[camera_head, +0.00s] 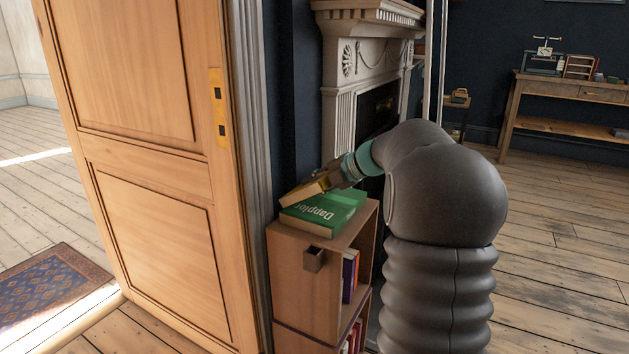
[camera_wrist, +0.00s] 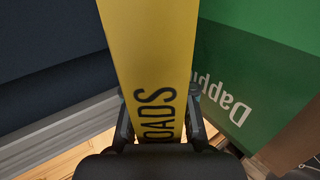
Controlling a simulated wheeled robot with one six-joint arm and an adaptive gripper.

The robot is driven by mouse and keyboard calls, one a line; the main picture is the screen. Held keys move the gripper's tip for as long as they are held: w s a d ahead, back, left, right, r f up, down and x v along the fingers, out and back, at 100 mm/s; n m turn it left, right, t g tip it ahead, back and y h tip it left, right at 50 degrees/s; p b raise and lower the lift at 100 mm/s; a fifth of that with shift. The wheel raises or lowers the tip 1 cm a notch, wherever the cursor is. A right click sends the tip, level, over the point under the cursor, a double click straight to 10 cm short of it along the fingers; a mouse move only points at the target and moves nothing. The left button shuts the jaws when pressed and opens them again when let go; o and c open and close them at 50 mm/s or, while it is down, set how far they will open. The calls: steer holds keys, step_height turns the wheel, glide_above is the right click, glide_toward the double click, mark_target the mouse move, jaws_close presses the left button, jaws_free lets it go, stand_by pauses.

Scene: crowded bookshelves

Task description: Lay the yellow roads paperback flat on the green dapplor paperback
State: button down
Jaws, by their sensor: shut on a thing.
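The yellow roads paperback (camera_wrist: 150,45) is held in my gripper (camera_wrist: 158,115), with its spine lettering toward the wrist camera. In the head view the yellow paperback (camera_head: 306,189) is tilted, just above the left back part of the green dapplor paperback (camera_head: 322,212). I cannot tell whether the two touch. The green paperback lies flat on top of a small wooden bookcase (camera_head: 300,273); it also shows at the right in the wrist view (camera_wrist: 250,80). My gripper (camera_head: 333,179) in the head view is partly hidden by the yellow book and my arm.
A wooden door (camera_head: 150,150) stands close at the left of the bookcase. A dark wall and a pale fireplace (camera_head: 343,90) are behind it. Several books (camera_head: 350,275) fill the bookcase's open side. A desk (camera_head: 570,90) stands far right; floor there is clear.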

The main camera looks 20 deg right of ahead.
steer(key=shift+f, duration=0.3)
steer(key=c, duration=0.9)
jaws_free()
steer(key=shift+s, duration=0.1)
steer(key=shift+s+d, duration=0.1)
steer(key=shift+d, duration=0.05)
steer(key=shift+s+d+f+p, duration=0.15)
steer(key=shift+s+d+p, duration=0.15)
steer(key=shift+s+d, duration=1.05)
steer(key=shift+s+d+f+p, duration=0.3)
steer(key=shift+s+d, duration=0.6)
steer(key=shift+s, duration=0.85)
steer(key=shift+s+d+f+p, duration=0.1)
steer(key=shift+s+d+p, duration=0.25)
steer(key=shift+s+d, duration=1)
steer(key=shift+s+a, duration=0.2)
